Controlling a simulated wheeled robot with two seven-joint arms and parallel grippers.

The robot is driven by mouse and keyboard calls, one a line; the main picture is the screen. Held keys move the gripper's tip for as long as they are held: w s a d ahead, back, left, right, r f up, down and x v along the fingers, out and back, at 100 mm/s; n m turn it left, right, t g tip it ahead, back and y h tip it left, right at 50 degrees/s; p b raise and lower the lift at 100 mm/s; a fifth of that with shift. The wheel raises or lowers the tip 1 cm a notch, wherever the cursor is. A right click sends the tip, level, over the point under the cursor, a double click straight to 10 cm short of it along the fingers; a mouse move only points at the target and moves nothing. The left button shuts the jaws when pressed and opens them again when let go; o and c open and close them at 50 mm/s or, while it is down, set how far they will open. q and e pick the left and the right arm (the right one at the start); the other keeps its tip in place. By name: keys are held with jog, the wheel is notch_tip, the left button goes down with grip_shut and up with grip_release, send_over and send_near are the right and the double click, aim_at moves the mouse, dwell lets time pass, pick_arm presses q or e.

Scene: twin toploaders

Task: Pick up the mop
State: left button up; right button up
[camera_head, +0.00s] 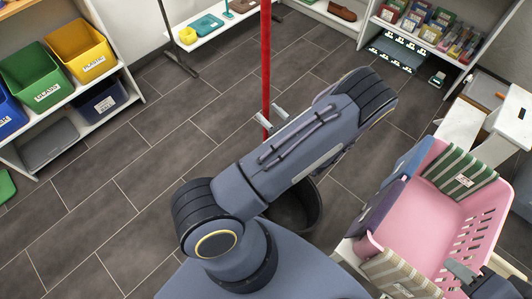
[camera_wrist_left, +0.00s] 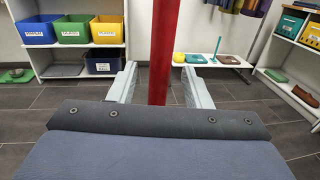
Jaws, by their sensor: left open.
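The mop shows as an upright red pole (camera_head: 266,62), and it also stands in the middle of the left wrist view (camera_wrist_left: 164,45). Its lower end is hidden behind my left arm. My left gripper (camera_head: 271,118) is open, with one finger on each side of the pole. In the left wrist view, gaps show between the pole and both fingers (camera_wrist_left: 160,88). My right gripper (camera_head: 461,271) is partly in view at the lower right, by the pink basket; its jaws are not clear.
A dark round bucket (camera_head: 309,208) stands on the floor, partly behind my left arm. A pink basket (camera_head: 440,228) with striped cloths is at the right. Shelves with labelled bins (camera_head: 82,52) stand at the left, and more shelves at the back. The tiled floor between is clear.

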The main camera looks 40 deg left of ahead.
pick_arm(q)
jog(key=shift+x, duration=1.2)
grip_shut()
